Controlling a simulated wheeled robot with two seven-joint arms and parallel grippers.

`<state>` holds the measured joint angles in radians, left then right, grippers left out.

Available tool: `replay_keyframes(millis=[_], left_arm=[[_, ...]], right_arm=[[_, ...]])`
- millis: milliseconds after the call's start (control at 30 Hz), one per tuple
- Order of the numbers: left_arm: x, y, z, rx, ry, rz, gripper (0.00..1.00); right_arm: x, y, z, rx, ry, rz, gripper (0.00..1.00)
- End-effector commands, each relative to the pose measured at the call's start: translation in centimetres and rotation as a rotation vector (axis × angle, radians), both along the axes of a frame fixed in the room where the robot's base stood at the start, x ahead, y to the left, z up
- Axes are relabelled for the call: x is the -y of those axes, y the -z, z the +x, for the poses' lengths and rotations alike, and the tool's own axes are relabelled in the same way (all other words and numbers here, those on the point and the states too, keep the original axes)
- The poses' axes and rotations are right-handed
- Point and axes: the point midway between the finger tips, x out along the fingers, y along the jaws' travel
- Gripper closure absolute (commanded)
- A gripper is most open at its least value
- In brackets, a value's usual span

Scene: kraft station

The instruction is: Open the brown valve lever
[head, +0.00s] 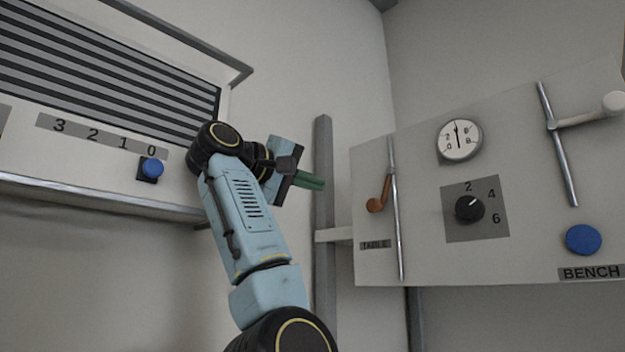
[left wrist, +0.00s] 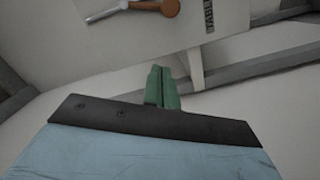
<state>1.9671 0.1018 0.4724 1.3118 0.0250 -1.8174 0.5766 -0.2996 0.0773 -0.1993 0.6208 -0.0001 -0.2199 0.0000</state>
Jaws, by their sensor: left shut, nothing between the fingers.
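The brown valve lever (head: 381,193) is on the left part of the grey panel, on a thin vertical pipe (head: 396,230) above the "TABLE" label (head: 375,245). It slants down and left to a round knob end. In the left wrist view the lever's round brown end (left wrist: 170,8) shows at the top edge. My left gripper (head: 320,184) has green fingers, shut and empty, left of the lever and apart from it. The fingers also show in the left wrist view (left wrist: 162,88), below the lever. My right gripper is not in view.
The panel (head: 430,270) also carries a gauge (head: 459,140), a black dial (head: 469,208), a blue button (head: 583,240) and a white-handled lever (head: 590,113). A grey post (head: 324,135) stands behind my left fingers. A slatted wall unit with a blue button (head: 153,168) is at left.

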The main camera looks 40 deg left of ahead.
Motion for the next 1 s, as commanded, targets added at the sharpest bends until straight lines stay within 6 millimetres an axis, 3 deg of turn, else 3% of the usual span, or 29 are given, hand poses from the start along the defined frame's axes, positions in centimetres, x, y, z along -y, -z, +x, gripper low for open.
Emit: replay_keyframes(millis=[300,600,1000], left_arm=[[1.1,0.0,7.0,-0.004,0.001,0.001,1.0],[4.2,2.1,7.0,-0.001,0.0,0.002,1.0],[4.5,2.3,7.0,0.0,-0.001,0.002,1.0]], right_arm=[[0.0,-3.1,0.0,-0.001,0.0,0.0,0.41],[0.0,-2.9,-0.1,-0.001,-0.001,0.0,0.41],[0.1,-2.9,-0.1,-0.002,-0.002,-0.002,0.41]])
